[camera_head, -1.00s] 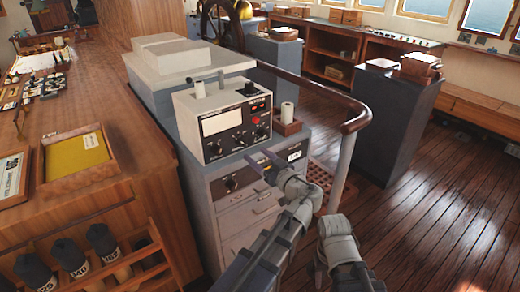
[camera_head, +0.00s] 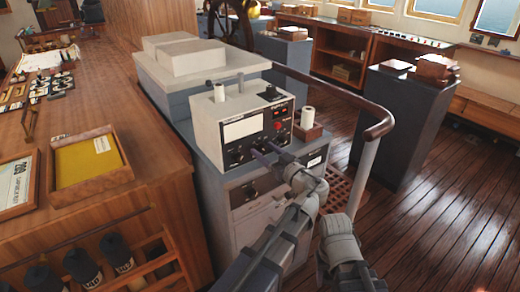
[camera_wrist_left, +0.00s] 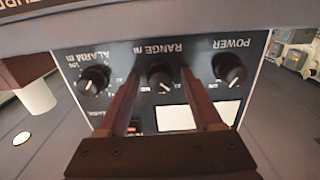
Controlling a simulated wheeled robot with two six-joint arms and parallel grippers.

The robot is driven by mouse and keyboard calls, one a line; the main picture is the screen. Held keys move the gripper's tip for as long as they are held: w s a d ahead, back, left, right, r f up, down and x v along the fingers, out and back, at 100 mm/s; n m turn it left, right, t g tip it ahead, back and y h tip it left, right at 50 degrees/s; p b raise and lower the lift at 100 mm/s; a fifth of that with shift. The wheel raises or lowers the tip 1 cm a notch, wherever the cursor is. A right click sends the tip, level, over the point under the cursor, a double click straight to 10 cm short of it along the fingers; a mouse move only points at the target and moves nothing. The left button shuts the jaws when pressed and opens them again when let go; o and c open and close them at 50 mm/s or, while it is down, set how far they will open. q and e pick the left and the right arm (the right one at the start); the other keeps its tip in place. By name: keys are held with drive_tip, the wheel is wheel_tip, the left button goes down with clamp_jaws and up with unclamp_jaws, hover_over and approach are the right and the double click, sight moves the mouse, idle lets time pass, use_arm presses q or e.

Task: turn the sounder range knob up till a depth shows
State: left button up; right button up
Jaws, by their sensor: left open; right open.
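The sounder (camera_head: 207,125) is a pale box with a dark front panel and a blank, whitish display (camera_head: 243,128). Its range knob (camera_wrist_left: 160,74) is black with a pale pointer mark and sits upside down in the left wrist view, between the power knob (camera_wrist_left: 229,68) and the alarm knob (camera_wrist_left: 93,80). My left gripper (camera_head: 257,153) is open at the panel, its fingers (camera_wrist_left: 160,80) on either side of the range knob with small gaps visible. In the head view the fingers partly cover the lower panel. Only part of my right arm shows; its gripper is not visible.
The sounder stands on a grey drawer cabinet (camera_head: 250,215). A white roll (camera_head: 307,118) in a wooden holder is beside it. A curved wooden handrail (camera_head: 340,95) passes close on the right. A wooden chart table (camera_head: 150,130) lies left; open floor (camera_head: 440,220) lies right.

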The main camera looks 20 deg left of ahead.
use_arm(q)
drive_tip(key=shift+d, duration=0.15)
drive_tip(key=shift+c, duration=0.3)
clamp_jaws()
drive_tip(key=m, duration=0.4)
drive_tip(key=shift+m, duration=2.3)
drive_tip(key=shift+o, duration=0.3)
unclamp_jaws()
